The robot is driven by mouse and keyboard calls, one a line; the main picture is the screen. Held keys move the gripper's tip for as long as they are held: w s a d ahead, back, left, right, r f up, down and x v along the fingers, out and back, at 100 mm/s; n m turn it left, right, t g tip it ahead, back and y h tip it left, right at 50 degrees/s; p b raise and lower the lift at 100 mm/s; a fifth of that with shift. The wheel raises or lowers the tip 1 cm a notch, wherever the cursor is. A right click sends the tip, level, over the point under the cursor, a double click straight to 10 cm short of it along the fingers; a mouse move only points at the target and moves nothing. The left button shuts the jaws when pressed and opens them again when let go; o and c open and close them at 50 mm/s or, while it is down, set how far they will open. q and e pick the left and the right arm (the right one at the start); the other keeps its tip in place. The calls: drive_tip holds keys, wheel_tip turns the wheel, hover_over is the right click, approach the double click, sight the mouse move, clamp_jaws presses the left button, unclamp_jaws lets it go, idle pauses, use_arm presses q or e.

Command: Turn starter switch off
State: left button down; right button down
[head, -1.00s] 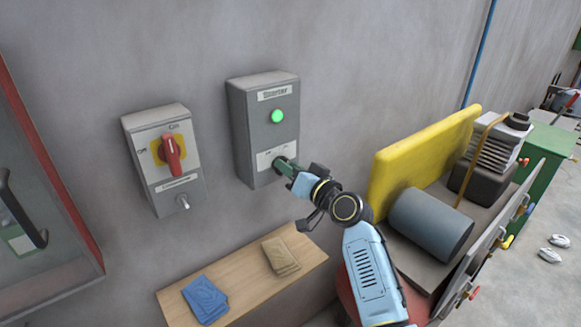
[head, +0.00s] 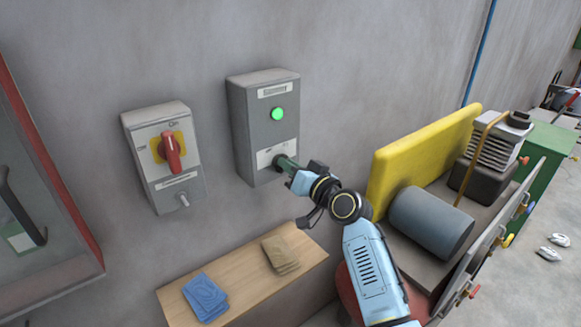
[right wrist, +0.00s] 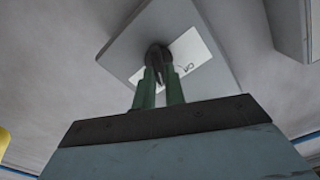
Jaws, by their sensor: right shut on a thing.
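The grey starter box (head: 258,140) hangs on the wall, with a lit green lamp (head: 278,114) on its front. Its dark switch knob (right wrist: 158,58) sits over a white label plate (right wrist: 190,54) low on the box. My right gripper (head: 284,162) reaches it from the right. In the right wrist view its green fingers (right wrist: 160,82) are closed around the knob. In the head view the fingers hide most of the knob, and I cannot read its position there. My left gripper is not in view.
A second grey box with a red rotary handle (head: 172,152) hangs to the left. Below, a wooden shelf (head: 240,284) holds blue and tan cloths. A yellow panel (head: 420,155) and a grey cylinder (head: 430,222) stand right of my arm.

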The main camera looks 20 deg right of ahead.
drive_tip(key=shift+s+a+n+b, duration=0.1)
drive_tip(key=shift+n+b, duration=0.1)
drive_tip(key=shift+n, duration=1.7)
drive_tip(key=shift+a+n+b, duration=0.15)
drive_tip(key=shift+n, duration=1.75)
drive_tip(key=shift+s+a+n+b, duration=0.1)
drive_tip(key=shift+n+b, duration=0.1)
drive_tip(key=shift+n, duration=1.7)
drive_tip(key=c, duration=1.5)
unclamp_jaws()
drive_tip(key=shift+o, duration=0.2)
